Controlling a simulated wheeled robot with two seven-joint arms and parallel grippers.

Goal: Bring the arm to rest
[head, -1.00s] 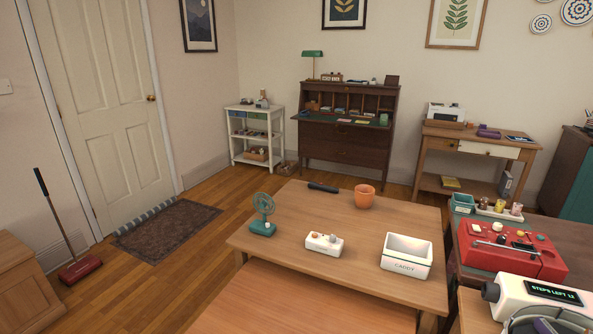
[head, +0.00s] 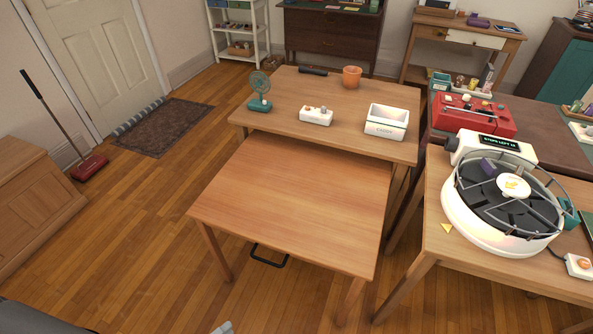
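My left gripper (head: 222,327) shows only as a small pale grey piece at the bottom edge of the head view, in front of the near wooden table (head: 290,205) and below its top. Most of it is cut off by the frame, so I cannot tell whether it is open or shut. It touches nothing that I can see. My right gripper is out of view.
The near table is bare. Behind it, a table holds a green fan (head: 259,92), a white button box (head: 316,116), a white caddy (head: 386,121) and an orange pot (head: 351,77). A round white machine (head: 500,245) stands at right.

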